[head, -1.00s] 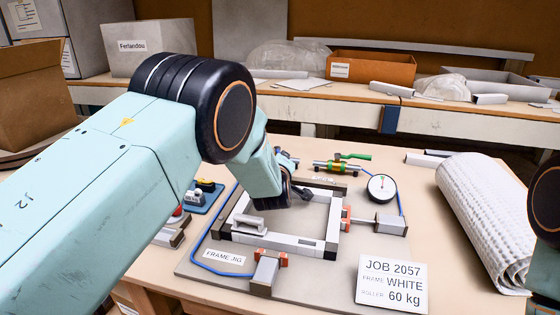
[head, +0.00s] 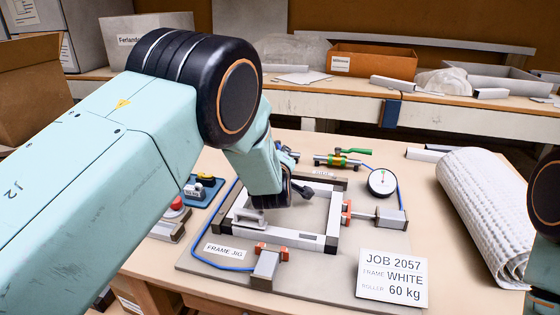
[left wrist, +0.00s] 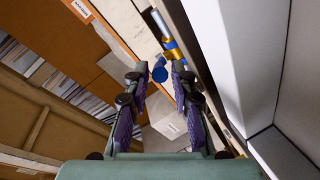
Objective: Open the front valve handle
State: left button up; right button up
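A brass valve with a green lever handle (head: 355,151) lies at the back of the jig board in the head view, right of my left arm. Another metal fitting (head: 288,153) is partly hidden behind that arm. My left gripper (head: 300,190) hangs over the left part of the white frame, mostly hidden by its own wrist. In the left wrist view its two purple-padded fingers (left wrist: 159,68) are apart with nothing held. A blue and gold fitting (left wrist: 170,45) shows beyond the fingertips. My right gripper is out of view.
A white frame (head: 290,241) sits clamped on the jig board (head: 330,285). A bench with boxes (head: 372,67) stands behind.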

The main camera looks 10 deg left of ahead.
pick_arm(q)
jog(key=shift+v, duration=2.7)
jog(key=shift+r, duration=0.15)
jog(key=shift+c, duration=0.3)
